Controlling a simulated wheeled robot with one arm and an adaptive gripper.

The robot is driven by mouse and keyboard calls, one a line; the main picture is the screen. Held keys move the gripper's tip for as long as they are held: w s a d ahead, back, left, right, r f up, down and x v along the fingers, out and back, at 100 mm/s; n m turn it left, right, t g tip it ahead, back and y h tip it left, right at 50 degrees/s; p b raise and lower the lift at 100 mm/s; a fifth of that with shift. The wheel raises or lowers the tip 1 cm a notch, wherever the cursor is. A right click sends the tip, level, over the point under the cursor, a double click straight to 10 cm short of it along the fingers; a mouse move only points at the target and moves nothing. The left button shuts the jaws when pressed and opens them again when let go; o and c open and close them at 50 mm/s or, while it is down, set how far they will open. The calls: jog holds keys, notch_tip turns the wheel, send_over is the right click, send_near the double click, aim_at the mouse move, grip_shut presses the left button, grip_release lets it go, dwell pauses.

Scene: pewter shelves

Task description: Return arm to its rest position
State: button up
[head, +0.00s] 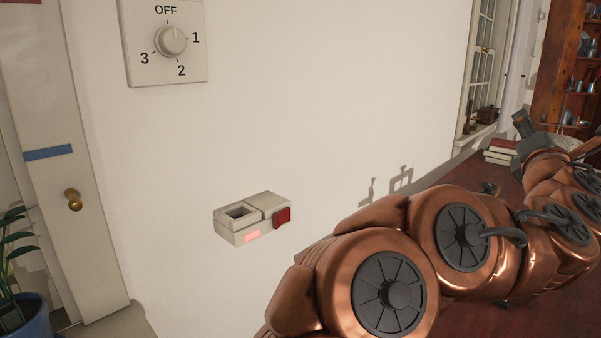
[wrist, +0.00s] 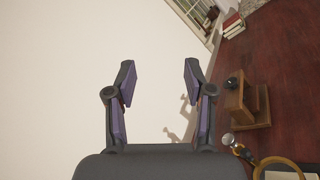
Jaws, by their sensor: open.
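My copper-coloured arm reaches from the bottom middle to the right edge of the head view. The end of my arm is at the right there, with a dark finger part showing above a reddish table. In the wrist view my gripper (wrist: 158,75) is open, with two dark fingers with purple pads standing apart. Nothing is between the fingers; white wall shows behind them.
A dial (head: 172,41) marked OFF, 1, 2, 3 and a beige box (head: 240,230) with a red switch (head: 282,217) are on the white wall. The reddish table (wrist: 285,65) bears books (wrist: 232,25) and a wooden object (wrist: 247,104). A potted plant (head: 22,313) stands at left.

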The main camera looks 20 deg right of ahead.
jog(key=w+a+f+m+g+y+p, duration=0.1)
jog(key=a+f+m+g+y+p, duration=0.4)
jog(key=a+m+p, duration=0.55)
jog(key=w+a+f+m+g+y+p, duration=0.2)
jog(key=a+f+m+g+y+p, duration=0.35)
jog(key=a, duration=0.75)
jog(key=s+a+g+y+p, duration=0.2)
jog(key=s+a+p, duration=0.3)
jog(key=a, duration=0.5)
jog(key=s+a+f+m+g+y+p, duration=0.1)
jog(key=s+a+g+y+p, duration=0.2)
jog(key=s+a, duration=0.6)
jog(key=shift+s+a+p, duration=0.35)
jog(key=shift+a+p, duration=0.55)
jog(key=shift+p, duration=0.25)
jog(key=shift+f, duration=0.1)
jog(key=shift+c, duration=1)
jog(key=shift+d, duration=0.2)
